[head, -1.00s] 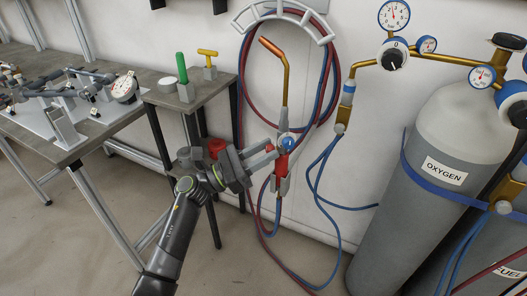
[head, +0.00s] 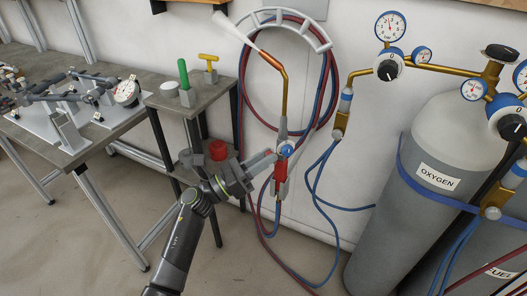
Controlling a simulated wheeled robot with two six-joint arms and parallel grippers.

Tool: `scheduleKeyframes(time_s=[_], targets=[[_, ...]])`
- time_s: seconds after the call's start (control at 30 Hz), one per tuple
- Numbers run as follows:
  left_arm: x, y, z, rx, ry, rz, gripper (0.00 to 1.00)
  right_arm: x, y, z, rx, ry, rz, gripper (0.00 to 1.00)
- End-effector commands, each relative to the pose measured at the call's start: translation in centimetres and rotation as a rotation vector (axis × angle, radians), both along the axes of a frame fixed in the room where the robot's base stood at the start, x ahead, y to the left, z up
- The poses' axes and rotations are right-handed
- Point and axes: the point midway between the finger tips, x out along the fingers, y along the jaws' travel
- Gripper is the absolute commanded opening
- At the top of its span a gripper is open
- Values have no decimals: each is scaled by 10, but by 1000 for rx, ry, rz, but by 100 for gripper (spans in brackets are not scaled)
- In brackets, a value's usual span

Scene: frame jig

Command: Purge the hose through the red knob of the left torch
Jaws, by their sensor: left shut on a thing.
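The left torch (head: 284,95) hangs upright on the wall, its copper neck bent up to the left. A pale white cone-shaped plume (head: 236,33) spreads up and left from its tip. A blue knob (head: 287,148) sits on the torch body, with the red knob (head: 281,168) just below it. My left gripper (head: 272,158) reaches in from the left and is shut at the red knob; its fingers partly hide the grip. My right gripper is not in view.
Red and blue hoses (head: 331,100) loop on the wall hanger and hang to the floor. A grey oxygen cylinder (head: 415,225) with gauges stands right. A small side table (head: 212,97) holds a green-handled and a yellow-handled tool. The jig table (head: 75,150) is at left.

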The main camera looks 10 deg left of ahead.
Motion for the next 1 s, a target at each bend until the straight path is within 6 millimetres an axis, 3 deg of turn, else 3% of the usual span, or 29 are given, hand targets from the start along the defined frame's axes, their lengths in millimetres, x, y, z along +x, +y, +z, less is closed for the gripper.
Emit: scheduleKeyframes(time_s=[0.03,0.33,1.0], targets=[[0,0,5,-16,35,2,1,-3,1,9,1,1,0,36],[-1,0,3,-97,189,1,1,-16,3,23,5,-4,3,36],[-1,0,0,-132,255,1,1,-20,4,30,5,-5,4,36]])
